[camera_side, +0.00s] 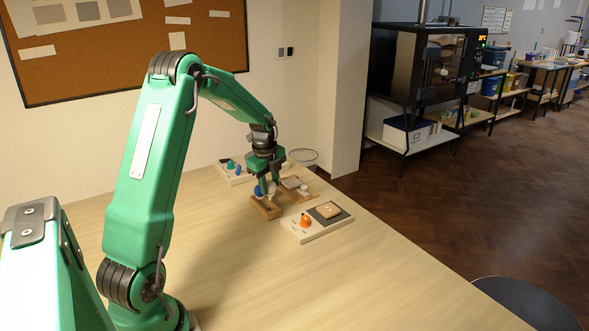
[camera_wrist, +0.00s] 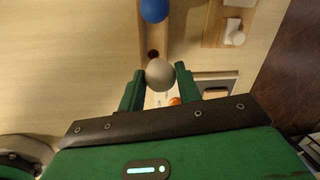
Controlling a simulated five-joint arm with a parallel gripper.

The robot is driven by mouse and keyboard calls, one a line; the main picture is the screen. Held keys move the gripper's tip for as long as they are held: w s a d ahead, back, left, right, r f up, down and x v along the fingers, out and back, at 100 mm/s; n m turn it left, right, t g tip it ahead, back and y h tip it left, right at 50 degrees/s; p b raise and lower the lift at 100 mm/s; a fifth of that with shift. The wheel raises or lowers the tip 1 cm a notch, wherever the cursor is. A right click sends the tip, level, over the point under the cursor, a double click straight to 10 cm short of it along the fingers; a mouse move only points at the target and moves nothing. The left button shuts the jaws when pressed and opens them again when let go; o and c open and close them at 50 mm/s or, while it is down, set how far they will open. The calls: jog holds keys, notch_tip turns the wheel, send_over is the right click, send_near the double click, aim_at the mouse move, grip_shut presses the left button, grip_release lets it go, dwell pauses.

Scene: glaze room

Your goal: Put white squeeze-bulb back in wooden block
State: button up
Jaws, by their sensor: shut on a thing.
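The white squeeze-bulb (camera_wrist: 160,74) is between the two green fingers of my gripper (camera_wrist: 159,82), which is shut on it. In the wrist view it appears just below an open dark hole in the wooden block (camera_wrist: 146,32). A blue bulb (camera_wrist: 154,9) is at the far end of the same block. In the side view my gripper (camera_side: 266,182) is low over the wooden block (camera_side: 268,209), with the blue bulb (camera_side: 258,191) beside it. The lower part of the white bulb is hidden, so I cannot tell whether it touches the block.
A wooden board (camera_wrist: 213,25) with pale pieces lies to the right of the block. A white panel (camera_side: 297,235) with an orange knob (camera_side: 305,220) stands nearer the table's right edge. Another panel (camera_side: 241,180) is behind my gripper. The front of the table is clear.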

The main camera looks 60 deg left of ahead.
aim_at(270, 195)
jog(key=shift+f, duration=1)
jog(key=shift+f, duration=0.2)
jog(key=shift+f, duration=1)
jog(key=shift+f, duration=0.15)
jog(key=o, duration=0.7)
jog(key=shift+r, duration=3)
